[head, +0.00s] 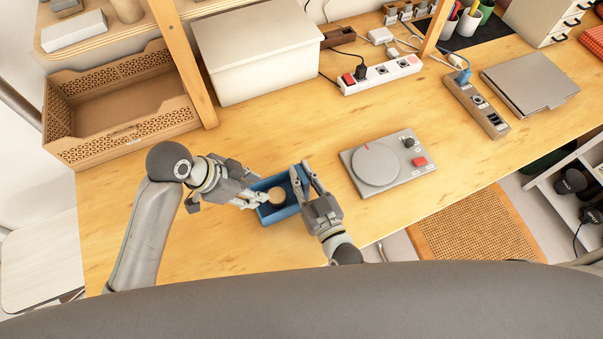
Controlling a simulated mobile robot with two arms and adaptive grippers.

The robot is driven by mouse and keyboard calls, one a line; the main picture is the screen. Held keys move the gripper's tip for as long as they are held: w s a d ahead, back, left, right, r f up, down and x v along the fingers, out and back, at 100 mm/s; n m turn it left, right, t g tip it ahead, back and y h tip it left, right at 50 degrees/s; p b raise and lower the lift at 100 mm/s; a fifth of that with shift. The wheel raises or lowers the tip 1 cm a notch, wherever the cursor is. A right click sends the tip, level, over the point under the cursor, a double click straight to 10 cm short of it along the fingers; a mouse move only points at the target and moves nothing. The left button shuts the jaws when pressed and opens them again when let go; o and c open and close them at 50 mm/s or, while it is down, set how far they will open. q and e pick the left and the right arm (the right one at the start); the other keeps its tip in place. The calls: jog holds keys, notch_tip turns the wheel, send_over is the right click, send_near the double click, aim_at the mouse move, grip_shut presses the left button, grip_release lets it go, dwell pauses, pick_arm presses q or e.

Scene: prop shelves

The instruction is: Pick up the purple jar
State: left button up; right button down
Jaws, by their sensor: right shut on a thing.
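A small blue open box (268,216) stands on the wooden table near its front edge. A round tan-topped thing (277,196) sits inside it; its sides are hidden, so I cannot tell whether it is the purple jar. No purple surface shows. My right gripper (299,170) reaches up from the front, with its fingers around the right wall of the blue box. My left gripper (263,198) is at the left side of the box, its fingertips close to the wall. Its opening is too small to make out.
A grey device with a round plate (376,164) lies right of the box. A white lidded bin (258,62), a wooden crate (125,135) and a white power strip (382,74) stand further back. Bare table lies left of my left arm and between the bin and box.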

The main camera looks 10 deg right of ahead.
pick_arm(q)
jog(key=shift+o, duration=1.2)
jog(key=r+m+g, duration=0.2)
jog(key=m, duration=0.7)
send_over(275, 195)
jog(key=shift+f, duration=0.15)
jog(key=f+m+y, duration=0.1)
jog(key=m, duration=0.2)
jog(key=f+m+g+y, duration=0.1)
jog(key=f+m, duration=0.1)
jog(key=m, duration=0.2)
jog(key=w+a+f+m+g+y, duration=0.1)
jog(key=m, duration=0.2)
jog(key=shift+f+m+y, duration=0.15)
jog(key=shift+m+y, duration=0.15)
jog(key=shift+x, duration=3.15)
